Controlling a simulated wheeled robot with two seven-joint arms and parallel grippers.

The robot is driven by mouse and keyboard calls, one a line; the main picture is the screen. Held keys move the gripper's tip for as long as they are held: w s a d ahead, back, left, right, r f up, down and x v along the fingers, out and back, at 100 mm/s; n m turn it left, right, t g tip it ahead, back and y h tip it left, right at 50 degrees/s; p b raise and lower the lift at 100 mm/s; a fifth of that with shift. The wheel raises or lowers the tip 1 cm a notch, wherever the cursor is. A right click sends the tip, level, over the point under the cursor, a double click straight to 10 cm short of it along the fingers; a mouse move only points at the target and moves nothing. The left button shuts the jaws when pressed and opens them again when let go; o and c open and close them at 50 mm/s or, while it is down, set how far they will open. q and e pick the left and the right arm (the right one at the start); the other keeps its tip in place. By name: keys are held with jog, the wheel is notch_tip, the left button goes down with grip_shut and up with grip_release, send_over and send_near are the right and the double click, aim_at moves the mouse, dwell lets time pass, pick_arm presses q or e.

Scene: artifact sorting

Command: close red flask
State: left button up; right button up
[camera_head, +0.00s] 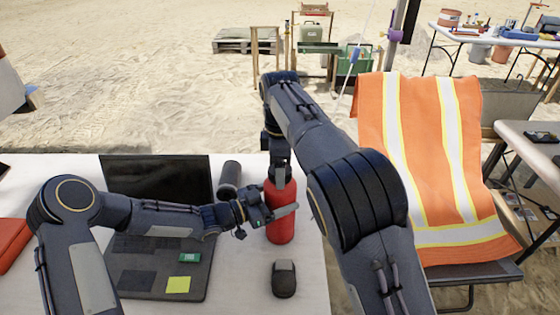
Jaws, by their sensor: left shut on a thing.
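The red flask (280,228) stands upright on the white table, right of the laptop. One finger shows across the front of the flask; the other is hidden. My right gripper (281,174) points down from above at the flask's top. It covers the top, so I cannot see whether a cap is there or whether the fingers grip it.
An open laptop (140,258) lies under my left forearm. A dark cylinder (230,176) stands behind my left gripper, and a black mouse (285,280) lies in front of the flask. A chair with an orange vest (375,110) stands beyond my right arm.

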jog(key=shift+c, duration=0.3)
jog(key=c, duration=0.9)
jog(key=m, duration=0.6)
jog(key=shift+m, duration=0.3)
jog(key=shift+c, duration=0.2)
jog(key=m, duration=1.4)
jog(key=shift+m, duration=0.3)
jog(key=o, duration=1.1)
jog(key=shift+o, duration=0.2)
